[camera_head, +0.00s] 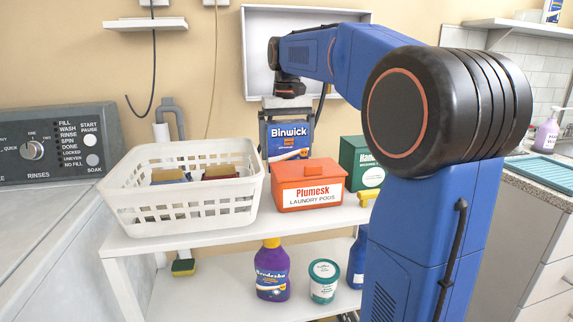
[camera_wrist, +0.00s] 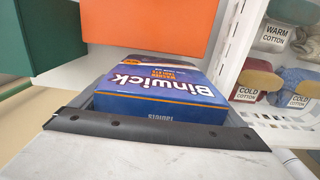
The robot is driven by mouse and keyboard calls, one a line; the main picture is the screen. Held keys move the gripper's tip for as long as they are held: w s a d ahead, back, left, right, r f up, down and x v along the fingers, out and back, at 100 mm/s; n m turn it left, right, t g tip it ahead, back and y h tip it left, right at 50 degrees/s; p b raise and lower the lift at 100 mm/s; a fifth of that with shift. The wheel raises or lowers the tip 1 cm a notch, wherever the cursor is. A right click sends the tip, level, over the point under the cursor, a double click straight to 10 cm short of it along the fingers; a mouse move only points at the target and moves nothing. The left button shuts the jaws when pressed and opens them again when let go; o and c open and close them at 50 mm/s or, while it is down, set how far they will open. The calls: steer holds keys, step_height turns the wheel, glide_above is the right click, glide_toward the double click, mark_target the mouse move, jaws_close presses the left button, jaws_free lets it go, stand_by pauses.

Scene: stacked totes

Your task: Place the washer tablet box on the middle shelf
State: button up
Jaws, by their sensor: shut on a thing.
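The washer tablet box is a dark blue Binwick carton (camera_head: 289,137) with an orange-brown lower label. It is upright at the back of the white unit's top board (camera_head: 330,216), behind the orange box. My gripper (camera_head: 285,103) is shut on its upper end from above. In the wrist view the box (camera_wrist: 155,85) sits at a dark gripper finger (camera_wrist: 150,131). The box's bottom is hidden, so I cannot tell whether it touches the board. A lower shelf (camera_head: 215,285) shows below the top board.
The top board holds a white basket (camera_head: 185,217), an orange Plumesk box (camera_head: 308,186) and a green box (camera_head: 362,165). The lower shelf holds a purple bottle (camera_head: 272,272), a white-green tub (camera_head: 323,282) and a blue bottle (camera_head: 356,262).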

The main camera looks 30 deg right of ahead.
mark_target(287, 122)
steer(key=shift+f, duration=2.45)
steer(key=o, duration=1)
steer(key=shift+f, duration=0.15)
step_height(287, 122, up, 12)
steer(key=shift+r, duration=0.15)
